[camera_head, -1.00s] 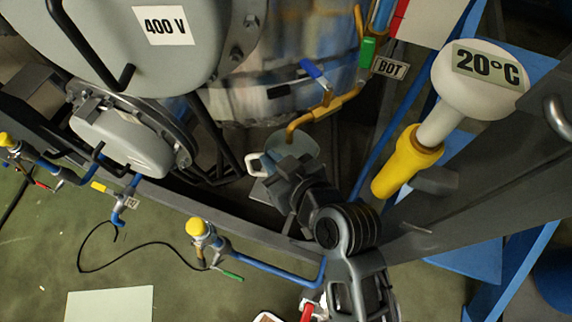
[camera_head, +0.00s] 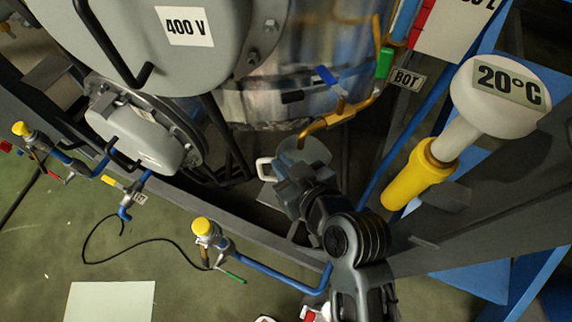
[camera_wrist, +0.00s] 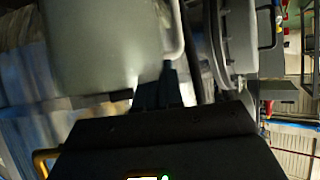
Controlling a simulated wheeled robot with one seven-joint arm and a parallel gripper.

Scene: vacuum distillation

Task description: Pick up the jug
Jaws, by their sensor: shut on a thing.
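The jug (camera_head: 312,151) is a pale, see-through vessel with a white handle on its left. It is below the mouth of the yellow spout pipe (camera_head: 318,126) at the foot of the metal vessel. My gripper (camera_head: 288,180) is shut on the jug from the near side and hides its lower front. In the wrist view the jug (camera_wrist: 100,45) fills the upper left, with its handle to the right. The fingers (camera_wrist: 158,92) of my gripper meet it near the handle. I cannot tell whether the jug rests on anything.
The metal vessel (camera_head: 300,62) and a grey flanged housing (camera_head: 135,138) crowd the jug on the left and behind. A blue-handled valve (camera_head: 328,78) is above it. A yellow-and-white gauge (camera_head: 425,170) stands at the right. A grey beam (camera_head: 260,218) crosses in front.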

